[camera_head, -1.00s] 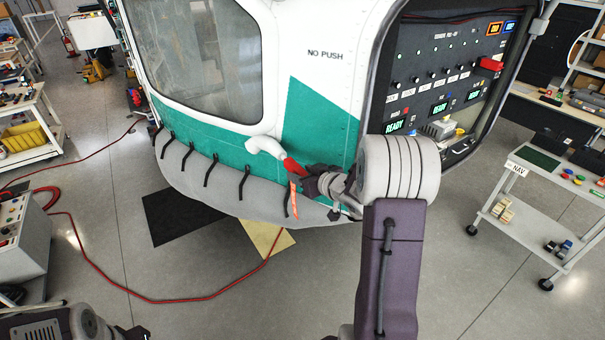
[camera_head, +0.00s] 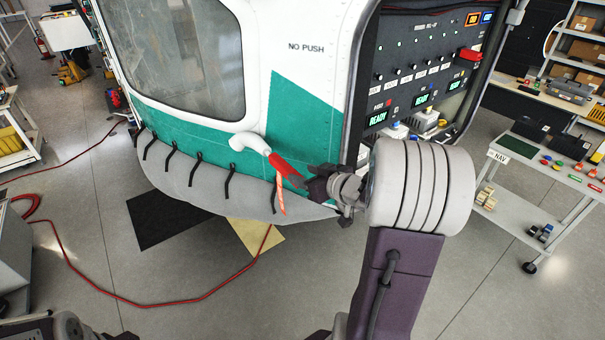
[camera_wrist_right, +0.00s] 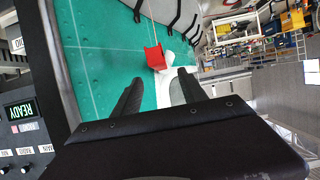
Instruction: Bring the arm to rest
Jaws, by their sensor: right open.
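My right gripper (camera_head: 314,184) is at the helicopter's lower side, just right of a red-sleeved white handle (camera_head: 283,166) on the green and white hull (camera_head: 300,118). In the right wrist view the gripper's two dark fingers (camera_wrist_right: 158,96) stand apart with nothing between them close up. The red end of the handle (camera_wrist_right: 155,57) shows beyond the fingertips, apart from them. An orange tag (camera_head: 281,194) hangs from the handle. My left gripper does not show; only a bit of my left arm (camera_head: 68,325) is at the bottom left.
The cockpit panel (camera_head: 425,80) with lit READY displays is behind my right arm. A trolley marked NAV (camera_head: 540,215) stands at the right. A red hose (camera_head: 150,303) runs over the floor at the left.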

